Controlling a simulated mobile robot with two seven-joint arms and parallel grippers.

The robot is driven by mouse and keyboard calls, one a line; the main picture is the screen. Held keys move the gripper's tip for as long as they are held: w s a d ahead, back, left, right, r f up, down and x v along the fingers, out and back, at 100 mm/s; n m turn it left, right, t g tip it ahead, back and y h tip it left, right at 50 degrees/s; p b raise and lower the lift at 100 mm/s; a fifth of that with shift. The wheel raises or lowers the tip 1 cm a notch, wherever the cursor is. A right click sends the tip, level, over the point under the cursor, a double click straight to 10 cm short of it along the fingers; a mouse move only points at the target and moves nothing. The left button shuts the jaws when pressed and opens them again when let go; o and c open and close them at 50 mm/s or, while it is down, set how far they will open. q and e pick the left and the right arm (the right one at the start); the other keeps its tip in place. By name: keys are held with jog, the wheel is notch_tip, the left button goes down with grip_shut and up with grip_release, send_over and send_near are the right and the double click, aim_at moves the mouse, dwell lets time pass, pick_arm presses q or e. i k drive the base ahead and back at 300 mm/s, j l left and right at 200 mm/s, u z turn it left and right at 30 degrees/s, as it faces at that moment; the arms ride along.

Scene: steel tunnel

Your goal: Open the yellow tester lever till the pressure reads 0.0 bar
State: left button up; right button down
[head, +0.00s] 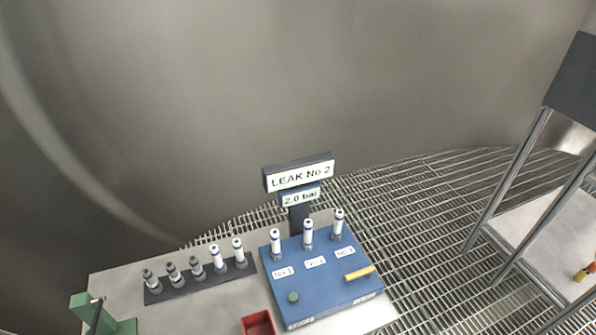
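The blue tester (322,284) sits on the right part of the workbench. Its yellow lever (359,273) lies on the top face near the right edge, roughly crosswise. The sign behind it (300,177) reads "LEAK No 2". The display below the sign (301,197) reads "2.0 bar". Three white-topped fittings stand upright on the tester, over labels that look like No.1 (275,244), No.2 (308,234) and No.3 (338,225). A green button (293,297) is at the tester's front left. Neither of my grippers is in view.
A dark rack (200,282) with several upright fittings stands left of the tester on the grey bench (225,307). A red bin (258,323) is at the front edge. A green stand (95,315) is at the left. A metal-framed table (540,245) stands at right above grating.

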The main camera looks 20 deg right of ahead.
aim_at(367, 271)
jog(key=k+l+z, duration=0.15)
jog(key=z, duration=0.8)
